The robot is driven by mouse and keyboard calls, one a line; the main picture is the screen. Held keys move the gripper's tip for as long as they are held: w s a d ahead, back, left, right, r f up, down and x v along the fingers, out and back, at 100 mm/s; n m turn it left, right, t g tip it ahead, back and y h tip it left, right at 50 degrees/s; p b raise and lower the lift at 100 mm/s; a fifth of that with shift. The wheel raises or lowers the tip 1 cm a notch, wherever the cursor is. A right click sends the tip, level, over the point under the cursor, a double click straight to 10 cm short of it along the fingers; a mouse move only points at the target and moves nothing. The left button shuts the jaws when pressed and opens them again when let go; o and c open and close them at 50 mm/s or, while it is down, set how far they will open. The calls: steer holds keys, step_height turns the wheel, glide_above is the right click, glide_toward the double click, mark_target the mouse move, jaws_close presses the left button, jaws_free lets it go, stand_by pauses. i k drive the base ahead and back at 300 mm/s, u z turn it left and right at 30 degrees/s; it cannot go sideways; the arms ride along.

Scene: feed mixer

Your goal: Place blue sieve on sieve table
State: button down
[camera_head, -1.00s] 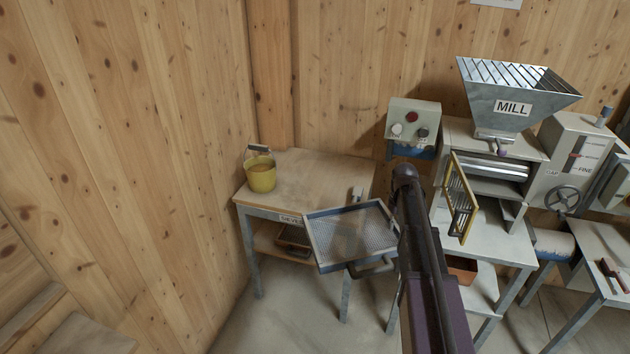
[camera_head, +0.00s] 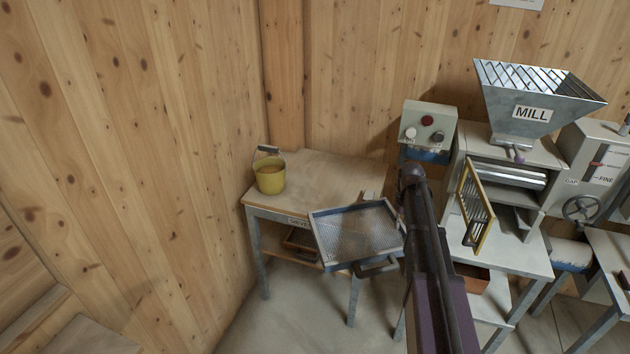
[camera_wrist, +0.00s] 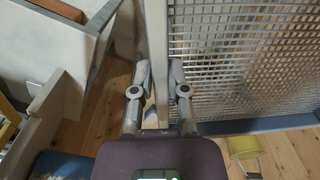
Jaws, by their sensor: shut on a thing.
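The blue sieve (camera_head: 355,232) is a square mesh tray with a blue-grey rim and a dark handle. In the head view it hangs tilted in front of the sieve table's front right part. The sieve table (camera_head: 335,172) has a wooden top, grey legs and a partly covered label. My gripper is hidden behind my arm in the head view. In the wrist view my gripper (camera_wrist: 159,80) is shut on a pale bar at the sieve's side, with the mesh (camera_wrist: 240,60) to the right. I cannot tell whether the sieve touches the table.
A yellow bucket (camera_head: 270,177) stands on the table's left end. A brown tray (camera_head: 301,243) sits on the lower shelf. Right of the table are a control box (camera_head: 428,127) and the mill (camera_head: 535,100) with its yellow-framed grille door (camera_head: 474,208) open. The table's middle is clear.

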mark_target(325, 194)
steer(key=i, duration=1.4)
steer(key=z, duration=0.05)
